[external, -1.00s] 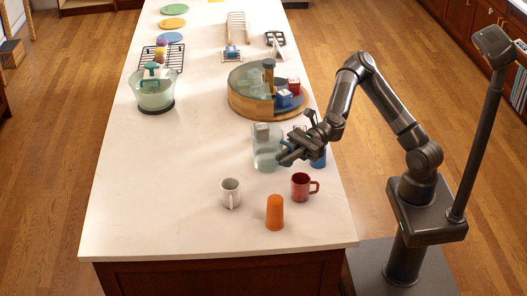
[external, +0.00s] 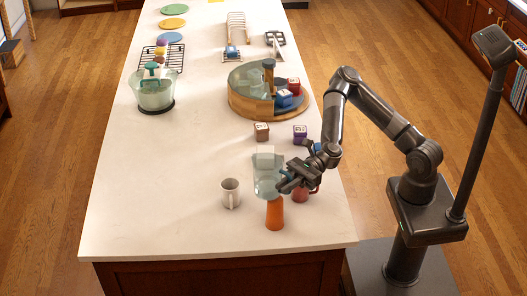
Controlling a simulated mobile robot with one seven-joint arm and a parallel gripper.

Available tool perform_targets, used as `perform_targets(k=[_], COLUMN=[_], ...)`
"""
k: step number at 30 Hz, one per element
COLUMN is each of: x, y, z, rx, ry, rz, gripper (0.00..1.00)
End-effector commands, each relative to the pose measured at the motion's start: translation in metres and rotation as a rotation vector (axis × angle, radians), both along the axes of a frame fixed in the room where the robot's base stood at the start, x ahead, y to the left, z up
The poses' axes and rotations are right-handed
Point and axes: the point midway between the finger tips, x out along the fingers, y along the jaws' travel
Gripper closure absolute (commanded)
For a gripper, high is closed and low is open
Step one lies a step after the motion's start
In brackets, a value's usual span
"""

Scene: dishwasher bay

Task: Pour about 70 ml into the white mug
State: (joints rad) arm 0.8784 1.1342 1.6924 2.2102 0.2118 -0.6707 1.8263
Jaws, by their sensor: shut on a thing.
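My gripper (external: 284,183) is shut on a clear jug (external: 266,172), at the jug's right side. The jug looks close to upright and seems to be held above the counter. Its lower edge overlaps the top of the orange cup (external: 275,216) in the picture. The liquid level in the jug and the inside of the mug are too small to tell.
A red mug (external: 301,195) is partly hidden behind my gripper. A glass bowl (external: 155,97) is at the left. The counter left of the white mug is clear.

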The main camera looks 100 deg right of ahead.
Motion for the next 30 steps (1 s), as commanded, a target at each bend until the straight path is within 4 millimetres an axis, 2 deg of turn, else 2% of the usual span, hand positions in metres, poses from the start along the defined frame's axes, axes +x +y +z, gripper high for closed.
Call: perform_targets(k=[14, 28, 30], x=[0.004, 0.023, 0.028], y=[-0.005, -0.021, -0.025], z=[0.009, 0.038, 0.035], rx=[0.049, 0.236, 0.267], ry=[0.053, 0.269, 0.307], rz=[-0.001, -0.003, -0.003], gripper=[1.00, 1.00, 1.00])
